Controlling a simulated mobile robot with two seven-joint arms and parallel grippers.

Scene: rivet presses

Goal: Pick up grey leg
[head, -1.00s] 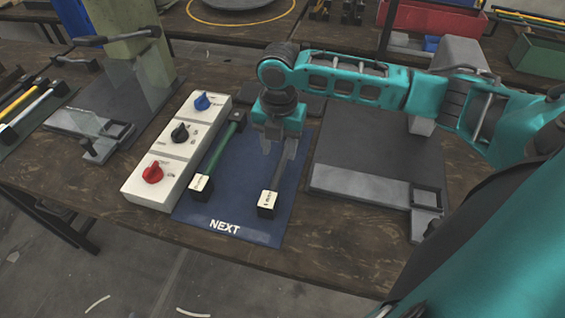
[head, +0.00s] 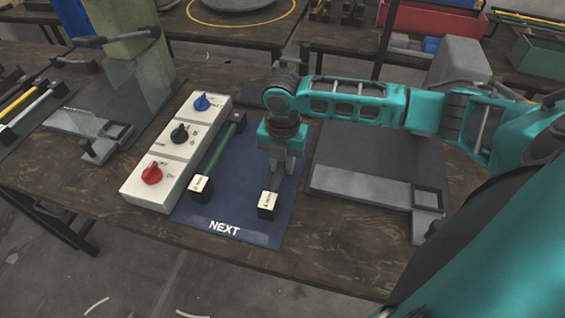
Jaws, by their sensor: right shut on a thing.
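The grey leg (head: 275,185) lies on the blue mat (head: 228,213) marked NEXT, with its black and white labelled end (head: 268,205) toward the front edge. My right gripper (head: 280,172) points down over the leg and is shut on it; its fingers and the teal hand hide the leg's far part. I cannot tell whether the leg is lifted off the mat. A green leg (head: 219,150) lies to the left on the same mat, apart from the gripper. My left gripper is not in view.
A white control box (head: 178,145) with blue, black and red knobs stands left of the mat. A grey press base (head: 360,187) is close on the right. Another press (head: 85,125) and several coloured legs (head: 30,105) are at the far left.

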